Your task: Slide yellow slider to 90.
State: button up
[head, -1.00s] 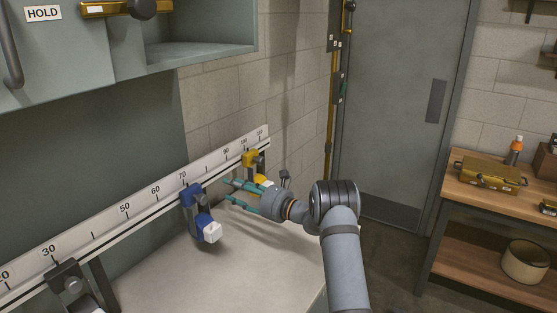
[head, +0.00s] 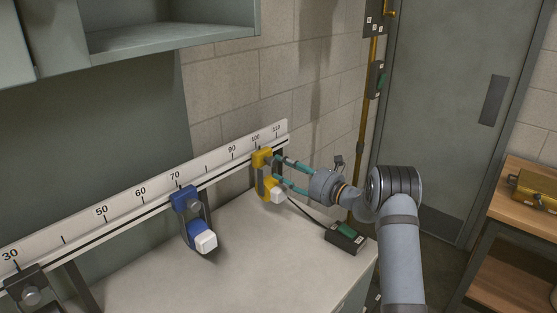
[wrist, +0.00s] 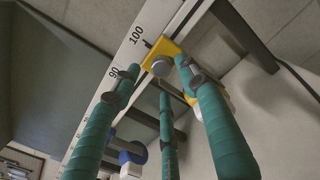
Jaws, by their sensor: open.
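The yellow slider (head: 262,160) is on the numbered rail (head: 143,197), close to the 100 mark. It has a grey knob and a white-tipped lower part. In the wrist view the slider (wrist: 160,55) lies just beyond the fingertips, also near the 100 label. My gripper (head: 278,170) is open, with its teal fingers reaching in from the right at the slider. In the wrist view the gripper's fingertips (wrist: 157,68) spread to either side of the slider's knob. Whether any finger touches it, I cannot tell.
A blue slider (head: 185,200) is on the same rail near 70, left of the yellow one. A dark slider (head: 28,288) is near 30. A black and green box (head: 346,237) is on the counter (head: 215,275), right of the sliders. The counter's middle is clear.

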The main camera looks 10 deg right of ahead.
aim_at(275, 162)
jog(key=shift+p+x, duration=0.45)
jog(key=shift+x, duration=1.3)
jog(key=shift+d, duration=0.1)
jog(key=shift+c, duration=0.5)
grip_shut()
